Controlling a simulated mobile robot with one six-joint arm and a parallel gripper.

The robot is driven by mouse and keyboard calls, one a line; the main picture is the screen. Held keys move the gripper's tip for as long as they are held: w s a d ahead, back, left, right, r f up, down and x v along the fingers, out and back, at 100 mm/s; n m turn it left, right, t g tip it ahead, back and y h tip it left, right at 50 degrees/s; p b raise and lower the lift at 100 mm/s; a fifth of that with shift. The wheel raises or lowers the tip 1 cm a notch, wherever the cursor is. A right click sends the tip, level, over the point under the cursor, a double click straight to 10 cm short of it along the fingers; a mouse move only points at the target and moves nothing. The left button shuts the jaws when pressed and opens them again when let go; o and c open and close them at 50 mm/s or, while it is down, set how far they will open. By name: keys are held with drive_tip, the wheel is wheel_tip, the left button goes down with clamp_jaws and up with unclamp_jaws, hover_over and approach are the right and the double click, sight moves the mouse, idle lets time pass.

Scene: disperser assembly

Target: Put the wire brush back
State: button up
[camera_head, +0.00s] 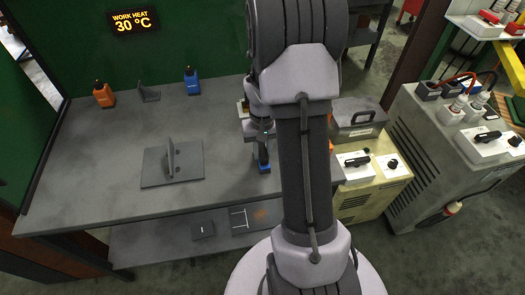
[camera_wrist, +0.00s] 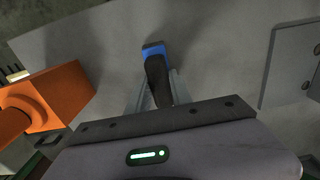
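A tool with a black handle and a blue end, which looks like the wire brush (camera_wrist: 155,68), shows at the top middle of the wrist view. In the head view its blue end (camera_head: 264,169) is low over the right part of the grey table (camera_head: 100,183). My gripper (camera_wrist: 160,85) has a pale finger on each side of the black handle, close against it, and seems shut on it. In the head view my gripper (camera_head: 262,148) is partly hidden by my arm. I cannot tell whether the blue end touches the table. No bristles can be made out.
A grey plate with an upright bracket (camera_head: 172,165) lies left of my gripper. Orange (camera_head: 104,95) and blue (camera_head: 192,82) bottles stand at the back. An orange block (camera_wrist: 45,100) is close by at left in the wrist view. A cream machine (camera_head: 372,190) stands right.

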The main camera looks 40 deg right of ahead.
sight(262, 150)
drive_tip(key=o, duration=0.3)
wheel_tip(262, 150, up, 12)
drive_tip(key=p, duration=0.5)
drive_tip(key=a+r+t, duration=0.2)
drive_tip(key=a+r, duration=0.9)
drive_tip(key=s+a+r+t, duration=0.1)
drive_tip(key=s+a+r, duration=0.1)
drive_tip(key=s+a, duration=0.2)
drive_tip(key=s+a+r+n+t+y, duration=0.1)
drive_tip(key=s+a+r, duration=0.1)
drive_tip(key=s+a, duration=0.2)
drive_tip(key=s+a+r+n+t+y, duration=0.1)
drive_tip(key=s+a+r, duration=0.2)
drive_tip(key=a, duration=0.5)
drive_tip(key=shift+s+a+t, duration=0.15)
drive_tip(key=shift+s+t, duration=0.25)
drive_tip(key=shift+s, duration=0.3)
